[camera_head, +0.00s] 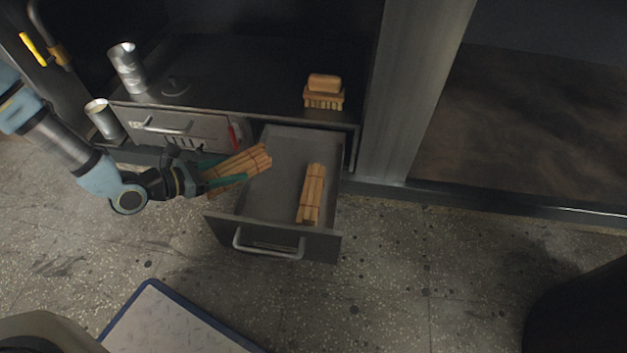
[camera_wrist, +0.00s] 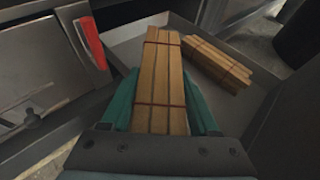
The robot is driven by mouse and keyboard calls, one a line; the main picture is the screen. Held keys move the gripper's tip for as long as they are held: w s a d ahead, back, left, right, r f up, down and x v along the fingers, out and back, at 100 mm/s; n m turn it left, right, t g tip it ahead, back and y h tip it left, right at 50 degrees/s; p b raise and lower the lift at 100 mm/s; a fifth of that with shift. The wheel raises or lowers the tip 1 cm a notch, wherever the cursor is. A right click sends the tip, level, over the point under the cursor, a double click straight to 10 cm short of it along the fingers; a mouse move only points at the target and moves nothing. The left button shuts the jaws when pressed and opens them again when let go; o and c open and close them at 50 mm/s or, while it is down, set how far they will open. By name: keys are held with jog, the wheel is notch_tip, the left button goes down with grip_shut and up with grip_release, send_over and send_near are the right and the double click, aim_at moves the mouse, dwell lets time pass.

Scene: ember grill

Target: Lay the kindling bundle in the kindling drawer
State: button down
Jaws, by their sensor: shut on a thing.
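My gripper (camera_head: 222,172) is shut on a kindling bundle (camera_head: 247,160), a set of pale wood sticks tied with dark bands. In the wrist view the held bundle (camera_wrist: 158,80) points away between the green fingers. It is above the left side of the open kindling drawer (camera_head: 262,197), and I cannot tell its exact height. A second kindling bundle (camera_head: 311,194) lies in the right part of the drawer; it also shows in the wrist view (camera_wrist: 216,62). The left part of the drawer floor shows bare.
A shut drawer front (camera_head: 184,131) with a red tag (camera_head: 233,136) is left of the open drawer. A wooden brush (camera_head: 323,92) and a metal can (camera_head: 127,68) stand on the counter above. Another can (camera_head: 103,118) is near the left edge. The open drawer's handle (camera_head: 268,248) juts forward.

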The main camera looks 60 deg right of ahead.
jog(key=b, duration=0.6)
send_over(297, 163)
jog(key=shift+s+f+b, duration=0.1)
jog(key=shift+f+b, duration=0.45)
jog(key=shift+f, duration=0.4)
jog(key=shift+f+b, duration=1.45)
jog(key=shift+f, duration=1.3)
jog(key=shift+r, duration=0.1)
jog(key=shift+c, duration=2.1)
grip_release()
